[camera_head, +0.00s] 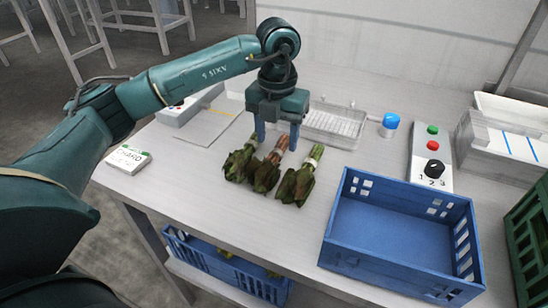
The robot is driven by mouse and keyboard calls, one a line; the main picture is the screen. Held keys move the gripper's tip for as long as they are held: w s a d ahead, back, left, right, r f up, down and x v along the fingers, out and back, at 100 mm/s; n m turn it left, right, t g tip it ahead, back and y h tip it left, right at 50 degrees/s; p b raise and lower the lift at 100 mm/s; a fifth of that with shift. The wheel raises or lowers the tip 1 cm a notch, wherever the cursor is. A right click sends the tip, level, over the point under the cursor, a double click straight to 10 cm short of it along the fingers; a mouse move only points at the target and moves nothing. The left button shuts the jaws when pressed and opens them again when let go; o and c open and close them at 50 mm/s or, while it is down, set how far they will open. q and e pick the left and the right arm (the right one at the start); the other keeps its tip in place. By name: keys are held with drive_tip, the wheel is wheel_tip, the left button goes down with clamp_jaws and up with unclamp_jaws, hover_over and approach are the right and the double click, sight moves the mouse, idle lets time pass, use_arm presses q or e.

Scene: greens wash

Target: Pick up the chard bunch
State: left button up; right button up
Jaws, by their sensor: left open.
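Three leafy bunches with dark leaves lie side by side on the table: the left bunch (238,164), the middle bunch (266,174) with reddish stems, and the right bunch (296,186) with pale stems. Whether the fingers touch the stems is unclear. My right gripper is not in view.
A blue crate (345,225) stands empty at front right. A wire rack (345,130), a blue-capped jar (390,123) and a button panel (431,160) are behind. Another blue crate (225,272) is below the tabletop.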

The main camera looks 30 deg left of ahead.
sight(274, 153)
use_arm(q)
drive_tip(key=f, duration=0.5)
drive_tip(key=shift+a+f, duration=0.15)
drive_tip(key=shift+a, duration=0.2)
drive_tip(key=c, duration=1.1)
